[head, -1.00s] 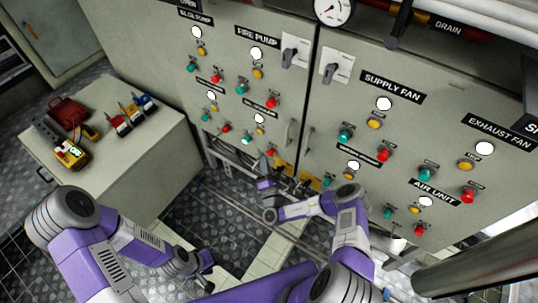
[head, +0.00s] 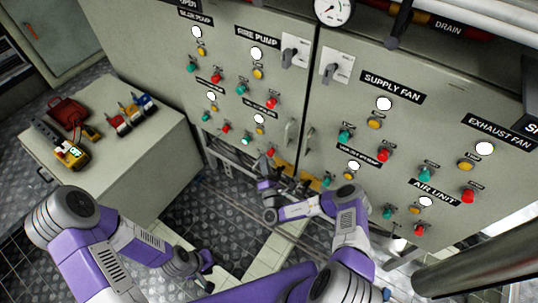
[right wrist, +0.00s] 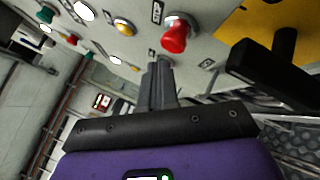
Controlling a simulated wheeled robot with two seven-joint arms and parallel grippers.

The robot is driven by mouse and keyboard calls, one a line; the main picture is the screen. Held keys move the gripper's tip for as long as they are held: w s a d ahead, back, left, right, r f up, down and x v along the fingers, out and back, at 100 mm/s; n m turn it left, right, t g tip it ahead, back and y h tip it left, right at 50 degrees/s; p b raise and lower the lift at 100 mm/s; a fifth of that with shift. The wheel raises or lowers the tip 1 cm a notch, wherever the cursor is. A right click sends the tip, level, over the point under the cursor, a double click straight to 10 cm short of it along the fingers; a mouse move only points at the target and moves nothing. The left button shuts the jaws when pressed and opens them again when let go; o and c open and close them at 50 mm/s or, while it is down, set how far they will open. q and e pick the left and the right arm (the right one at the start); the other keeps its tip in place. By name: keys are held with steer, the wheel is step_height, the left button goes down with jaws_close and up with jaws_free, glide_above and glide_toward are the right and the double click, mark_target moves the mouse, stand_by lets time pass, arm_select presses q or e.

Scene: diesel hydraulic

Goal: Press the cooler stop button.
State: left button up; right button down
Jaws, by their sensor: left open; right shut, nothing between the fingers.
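The label of the lower panel group (head: 260,107) is too blurred to read surely; it may be the cooler's. Below it are a white lamp (head: 259,119), a green button (head: 247,141) and a red button (head: 272,152). My right gripper (head: 264,165) is shut and empty, just below this red button. In the right wrist view the shut fingers (right wrist: 160,64) point at the panel, just below and left of a red button (right wrist: 174,38); contact cannot be told. My left gripper (head: 208,271) is open and empty, low over the floor.
Other button groups surround it, including fire pump (head: 257,38), supply fan (head: 392,87) and air unit (head: 434,193). A cabinet (head: 150,150) at left carries a red case (head: 70,112) and several tools. A grey pipe (head: 470,268) crosses the lower right.

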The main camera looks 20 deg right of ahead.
steer(key=shift+d, duration=0.1)
stand_by(0.6)
steer(key=shift+w+d, duration=0.25)
steer(key=shift+w, duration=0.05)
steer(key=shift+w+d, duration=0.3)
steer(key=shift+d, duration=0.15)
stand_by(0.7)
stand_by(0.4)
steer(key=shift+s+a+p, duration=0.3)
steer(key=shift+s+a, duration=0.3)
steer(key=shift+a, duration=0.15)
steer(key=shift+s+a+p, duration=0.45)
steer(key=shift+s+a, duration=0.35)
steer(key=shift+a, duration=0.2)
steer(key=shift+s+a+p, duration=0.4)
steer(key=shift+s+a, duration=0.35)
steer(key=shift+a, duration=0.25)
